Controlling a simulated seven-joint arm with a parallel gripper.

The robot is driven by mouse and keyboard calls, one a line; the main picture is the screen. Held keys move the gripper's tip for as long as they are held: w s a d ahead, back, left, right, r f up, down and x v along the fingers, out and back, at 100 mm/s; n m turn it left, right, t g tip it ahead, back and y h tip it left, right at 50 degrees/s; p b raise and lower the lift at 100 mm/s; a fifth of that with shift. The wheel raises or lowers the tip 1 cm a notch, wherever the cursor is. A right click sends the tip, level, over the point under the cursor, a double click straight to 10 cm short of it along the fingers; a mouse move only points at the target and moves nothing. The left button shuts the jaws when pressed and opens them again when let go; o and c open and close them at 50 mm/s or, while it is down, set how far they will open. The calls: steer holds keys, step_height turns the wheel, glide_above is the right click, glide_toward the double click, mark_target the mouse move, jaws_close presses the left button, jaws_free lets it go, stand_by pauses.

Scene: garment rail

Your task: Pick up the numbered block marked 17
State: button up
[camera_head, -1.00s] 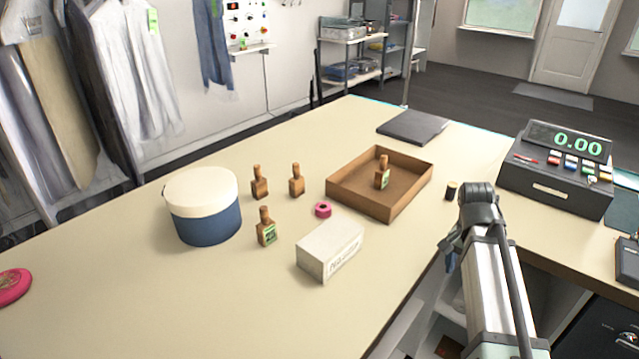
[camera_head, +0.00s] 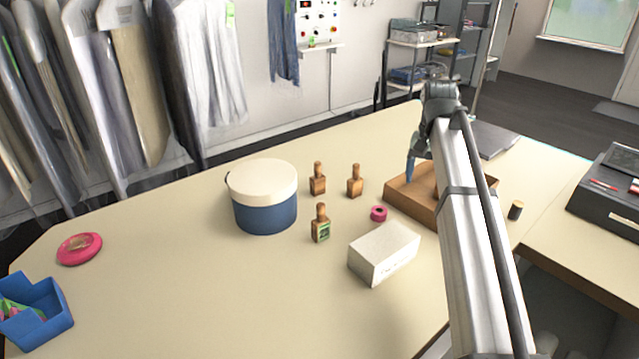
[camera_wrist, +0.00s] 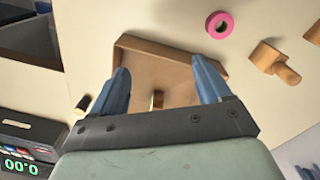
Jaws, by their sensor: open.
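Several wooden bottle-shaped blocks are in view, but I cannot read a 17 on any. In the head view one with a green label (camera_head: 320,224) stands in front of two others, a left one (camera_head: 318,179) and a right one (camera_head: 355,181). One more block (camera_wrist: 157,100) is inside the brown tray (camera_head: 405,205), seen in the wrist view; my arm largely hides it in the head view. My gripper (camera_wrist: 161,68) is open above the tray, and that block appears between its blue fingers. Nothing is held.
A white box (camera_head: 385,252) and a pink ring (camera_head: 379,213) lie beside the tray. A blue and cream round box (camera_head: 264,196) stands to the left. A small dark cylinder (camera_head: 516,210) is right of my arm.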

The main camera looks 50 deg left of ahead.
steer(key=s+a+r+n, duration=0.1)
steer(key=s+a+n, duration=0.15)
steer(key=a, duration=0.55)
steer(key=s+a+r+n, duration=0.1)
steer(key=a+r+n, duration=0.15)
steer(key=a, duration=0.55)
steer(key=n, duration=0.5)
glide_above(317, 176)
steer(key=w+a, duration=0.1)
steer(key=w, duration=0.1)
steer(key=f, duration=0.7)
steer(key=shift+s+a+f, duration=0.15)
steer(key=shift+s+f, duration=0.05)
steer(key=shift+f, duration=0.05)
steer(key=f, duration=0.2)
steer(key=s+f, duration=0.1)
steer(key=f, duration=0.1)
steer(key=shift+d+f, duration=0.1)
steer(key=shift+d, duration=0.2)
steer(key=shift+w+f, duration=0.1)
steer(key=shift+f, duration=0.35)
steer(key=c, duration=1.3)
steer(key=shift+o, duration=0.2)
steer(key=shift+r, duration=0.1)
